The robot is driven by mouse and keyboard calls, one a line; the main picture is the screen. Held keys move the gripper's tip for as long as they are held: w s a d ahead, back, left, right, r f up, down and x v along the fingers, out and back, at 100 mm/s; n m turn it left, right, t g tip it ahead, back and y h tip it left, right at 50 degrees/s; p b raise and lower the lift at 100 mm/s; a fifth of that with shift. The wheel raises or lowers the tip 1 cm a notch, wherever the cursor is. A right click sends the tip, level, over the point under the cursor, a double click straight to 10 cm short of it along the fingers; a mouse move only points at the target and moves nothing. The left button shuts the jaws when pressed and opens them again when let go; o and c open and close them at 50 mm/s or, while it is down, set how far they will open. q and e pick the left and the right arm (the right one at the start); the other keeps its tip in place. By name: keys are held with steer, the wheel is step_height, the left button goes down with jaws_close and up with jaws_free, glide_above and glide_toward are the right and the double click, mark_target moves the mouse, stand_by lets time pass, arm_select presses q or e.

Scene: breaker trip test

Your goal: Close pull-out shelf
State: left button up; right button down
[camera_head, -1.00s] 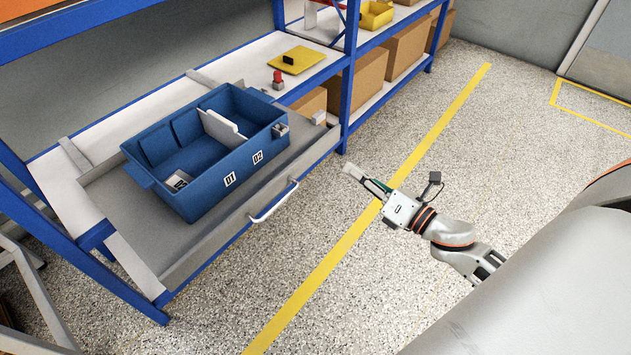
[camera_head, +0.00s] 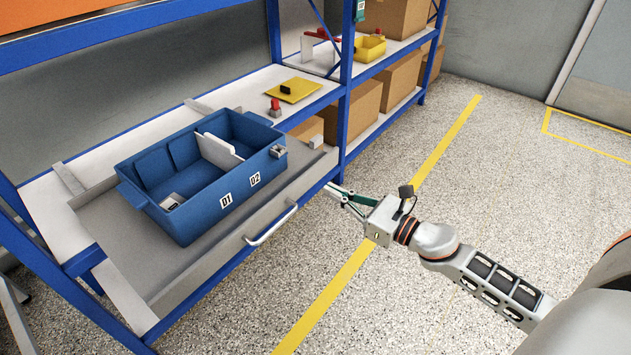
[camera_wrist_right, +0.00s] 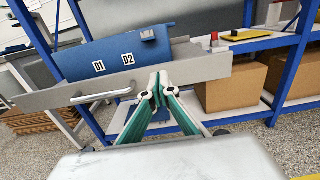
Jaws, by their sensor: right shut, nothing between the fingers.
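The grey pull-out shelf (camera_head: 221,247) stands out from the blue rack, with a silver bar handle (camera_head: 271,226) on its front. A blue bin marked 01 and 02 (camera_head: 206,216) sits on it. My right gripper (camera_head: 331,187) is shut and empty, by the right end of the shelf front. In the right wrist view the closed fingertips (camera_wrist_right: 158,78) appear over the right part of the shelf front (camera_wrist_right: 185,70), right of the handle (camera_wrist_right: 103,97). I cannot tell whether they touch it. My left gripper is not in view.
The blue rack post (camera_head: 343,110) stands just beyond the shelf's right end. A yellow plate (camera_head: 300,92) and a red-topped part (camera_head: 275,106) lie on the fixed shelf behind. Cardboard boxes (camera_head: 366,105) fill the neighbouring bay. The speckled floor in front is clear.

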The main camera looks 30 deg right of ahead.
mark_target(305, 177)
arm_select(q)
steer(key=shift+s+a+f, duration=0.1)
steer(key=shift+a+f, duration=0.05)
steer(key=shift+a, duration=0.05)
arm_select(e)
steer(key=x, duration=0.6)
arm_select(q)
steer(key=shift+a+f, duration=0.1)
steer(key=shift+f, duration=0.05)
arm_select(e)
steer(key=shift+w+f, duration=0.1)
steer(key=shift+w, duration=0.1)
